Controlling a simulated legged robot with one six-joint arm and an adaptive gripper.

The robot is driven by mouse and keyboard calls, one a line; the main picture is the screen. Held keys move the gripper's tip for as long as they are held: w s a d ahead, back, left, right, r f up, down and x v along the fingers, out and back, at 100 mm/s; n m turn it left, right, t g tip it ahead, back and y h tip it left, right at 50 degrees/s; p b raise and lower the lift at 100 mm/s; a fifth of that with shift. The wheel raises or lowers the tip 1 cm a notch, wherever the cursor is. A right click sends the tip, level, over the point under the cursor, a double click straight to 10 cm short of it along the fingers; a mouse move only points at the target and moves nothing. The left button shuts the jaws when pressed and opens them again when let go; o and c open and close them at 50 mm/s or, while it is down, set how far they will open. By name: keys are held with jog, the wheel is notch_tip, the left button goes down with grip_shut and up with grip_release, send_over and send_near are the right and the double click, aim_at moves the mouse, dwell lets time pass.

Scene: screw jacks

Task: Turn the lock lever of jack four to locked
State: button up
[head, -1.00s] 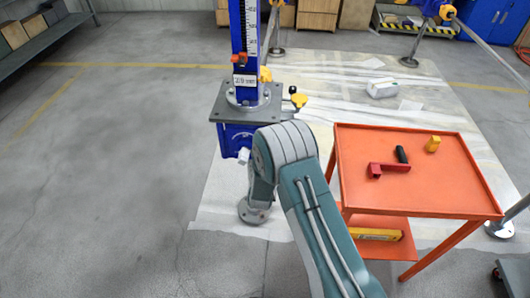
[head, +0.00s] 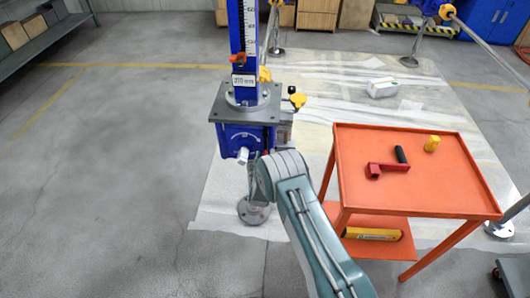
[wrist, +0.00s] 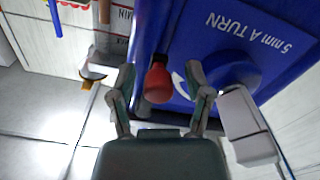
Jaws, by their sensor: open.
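The blue screw jack (head: 230,140) stands at the centre of the head view, with a grey top plate and a scaled blue column. A short lever with a red tip (wrist: 157,84) shows on its blue housing (wrist: 185,45) in the wrist view; I take it for the lock lever. My gripper (wrist: 160,75) is open, with one finger on each side of the red tip. I cannot tell whether either finger touches it. In the head view my arm hides the gripper and the red tip. The jack's number is not readable.
A white block-like part (wrist: 247,125) on a round blue hub sits close to the right finger. An orange cart (head: 420,185) stands right of the jack, with a red and black tool (head: 388,169) and a yellow piece (head: 432,144) on top. Open floor lies left.

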jog(key=shift+w, duration=0.65)
grip_shut()
